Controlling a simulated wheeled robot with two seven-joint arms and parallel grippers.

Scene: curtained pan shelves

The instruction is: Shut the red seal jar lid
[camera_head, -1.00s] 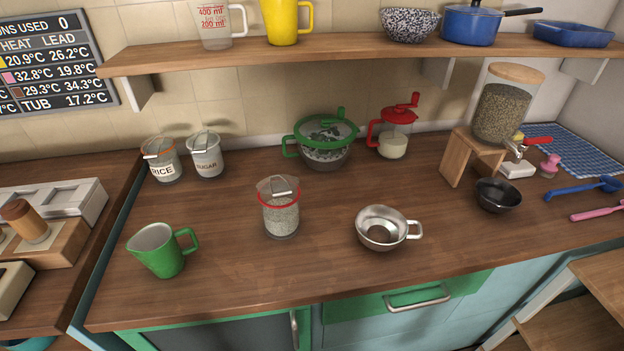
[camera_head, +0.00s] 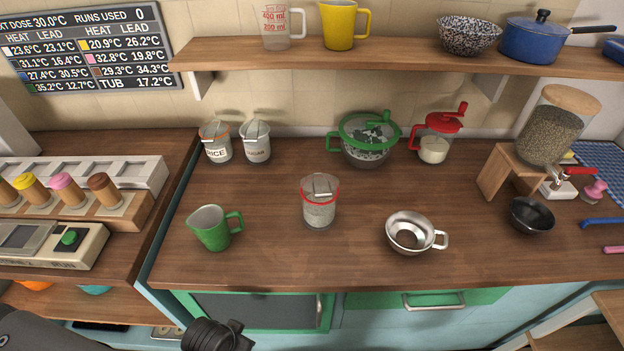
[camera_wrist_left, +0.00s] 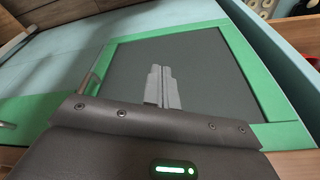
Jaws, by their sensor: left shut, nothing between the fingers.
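The red seal jar (camera_head: 319,208) stands upright on the counter's middle. It is clear, holds pale grainy contents and has a red ring near its top. Its clear lid with a metal clasp (camera_head: 322,184) shows above the red ring and looks raised; its exact angle is hard to tell. In the left wrist view my left gripper (camera_wrist_left: 163,72) has its fingers together and empty, in front of a green-framed dark cabinet door (camera_wrist_left: 190,65). In the head view only part of my left arm shows at the bottom left, low in front of the counter, away from the jar. My right gripper is not in view.
A green mug (camera_head: 212,230) stands left of the jar and a metal strainer cup (camera_head: 410,233) right of it. Behind are rice (camera_head: 216,145) and sugar (camera_head: 256,143) jars, a green-lidded bowl (camera_head: 367,140) and a red-lidded jar (camera_head: 435,140). A shelf (camera_head: 400,55) overhangs the back.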

